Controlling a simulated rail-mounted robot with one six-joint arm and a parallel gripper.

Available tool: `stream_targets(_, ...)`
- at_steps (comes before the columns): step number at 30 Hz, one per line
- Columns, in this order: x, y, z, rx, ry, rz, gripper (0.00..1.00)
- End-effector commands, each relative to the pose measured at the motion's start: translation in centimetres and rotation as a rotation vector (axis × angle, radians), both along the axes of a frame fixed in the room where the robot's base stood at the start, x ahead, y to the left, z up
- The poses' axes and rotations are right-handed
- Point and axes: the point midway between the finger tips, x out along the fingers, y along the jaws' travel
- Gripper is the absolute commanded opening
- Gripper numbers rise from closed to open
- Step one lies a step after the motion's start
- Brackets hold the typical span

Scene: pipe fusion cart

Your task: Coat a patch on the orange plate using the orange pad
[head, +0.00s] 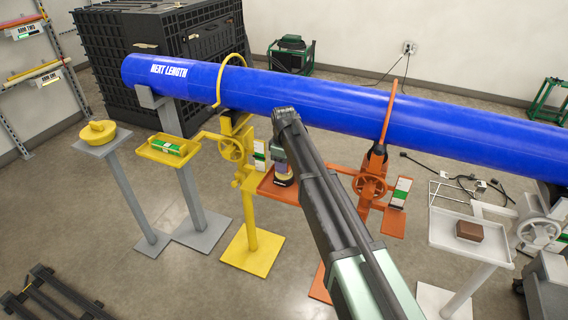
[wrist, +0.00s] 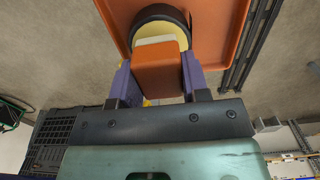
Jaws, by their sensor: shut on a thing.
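My gripper (wrist: 157,82) is shut on the orange pad (wrist: 158,68), an orange block with a pale cream face, held between purple fingers. In the wrist view the cream face is at a round black-rimmed pot (wrist: 185,15) with pale yellow inside. I cannot tell whether they touch. The pot stands on an orange tray (wrist: 225,40). In the head view my gripper (head: 281,169) is over this tray (head: 268,190), and my arm hides part of it. The orange plate (head: 393,222) is beside the orange handwheel stand, below a white-and-green card (head: 400,193).
A long blue pipe (head: 320,100) runs across behind my arm, with a yellow stand (head: 243,180) and an orange handwheel (head: 369,187) before it. A yellow tray (head: 150,152) stands left. A white tray (head: 447,232) with a brown block (head: 469,231) stands right.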

Motion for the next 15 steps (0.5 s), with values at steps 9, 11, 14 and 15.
stream_targets(9, 0.00, 0.00, -0.46, 0.000, 0.000, 0.000, 0.23)
stream_targets(11, 0.00, 0.00, -0.53, 0.000, 0.000, 0.000, 0.23)
stream_targets(14, 0.00, 0.00, -0.65, 0.000, 0.000, 0.000, 0.23)
stream_targets(15, 0.00, 0.00, -0.70, 0.000, 0.000, 0.000, 0.23)
